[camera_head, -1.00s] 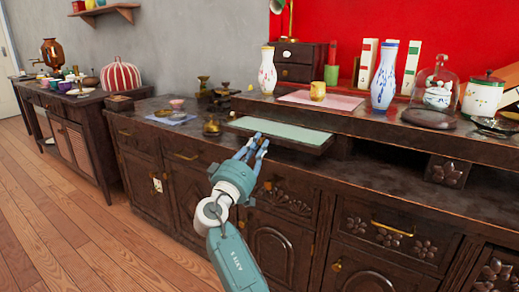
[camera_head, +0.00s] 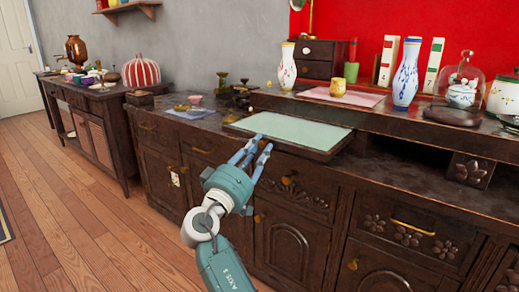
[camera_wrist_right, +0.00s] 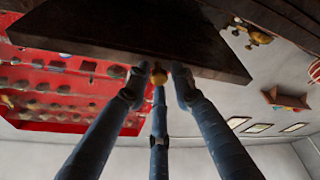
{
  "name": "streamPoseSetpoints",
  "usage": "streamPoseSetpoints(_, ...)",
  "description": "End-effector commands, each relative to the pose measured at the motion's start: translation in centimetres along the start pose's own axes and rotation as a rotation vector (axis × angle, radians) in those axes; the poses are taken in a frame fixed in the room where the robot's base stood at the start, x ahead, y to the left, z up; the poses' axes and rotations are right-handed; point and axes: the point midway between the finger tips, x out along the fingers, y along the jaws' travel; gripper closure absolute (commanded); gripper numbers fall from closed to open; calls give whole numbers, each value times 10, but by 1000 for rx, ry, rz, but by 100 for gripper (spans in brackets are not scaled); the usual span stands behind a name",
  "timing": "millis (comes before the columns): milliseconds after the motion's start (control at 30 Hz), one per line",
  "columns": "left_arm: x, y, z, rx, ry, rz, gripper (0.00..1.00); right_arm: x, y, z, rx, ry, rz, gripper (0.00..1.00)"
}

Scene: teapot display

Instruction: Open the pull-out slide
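The pull-out slide (camera_head: 296,130) is a dark wooden board with a pale green top, sticking out from the front of the dark cabinet. In the right wrist view its dark underside (camera_wrist_right: 130,38) fills the upper part, with a small gold knob (camera_wrist_right: 158,76) at its edge. My right gripper (camera_head: 262,147) is at the slide's front edge. In the wrist view its three blue fingers (camera_wrist_right: 158,84) converge around the knob; the exact contact is hard to see. My left gripper is in neither view.
The cabinet front below has carved doors and drawers with gold handles (camera_head: 413,229). Vases (camera_head: 407,76), a yellow cup (camera_head: 338,87) and a glass dome (camera_head: 460,92) stand on the raised shelf behind. Wooden floor (camera_head: 100,215) is clear at left.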

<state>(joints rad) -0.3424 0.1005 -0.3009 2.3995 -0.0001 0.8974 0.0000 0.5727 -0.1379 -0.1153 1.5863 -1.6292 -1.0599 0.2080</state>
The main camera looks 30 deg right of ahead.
Motion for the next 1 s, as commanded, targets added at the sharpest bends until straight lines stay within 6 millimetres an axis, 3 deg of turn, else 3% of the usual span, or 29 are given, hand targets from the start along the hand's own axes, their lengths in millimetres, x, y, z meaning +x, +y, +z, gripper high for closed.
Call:
streamPoseSetpoints(367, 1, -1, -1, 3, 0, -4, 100, 2, 3, -2, 2, -2, 1, 65)
streamPoseSetpoints(800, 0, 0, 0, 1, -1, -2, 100, 21, 55, -51, 6, -1, 1, 65)
streamPoseSetpoints(1000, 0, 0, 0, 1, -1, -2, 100, 27, 68, -64, 2, -2, -1, 65)
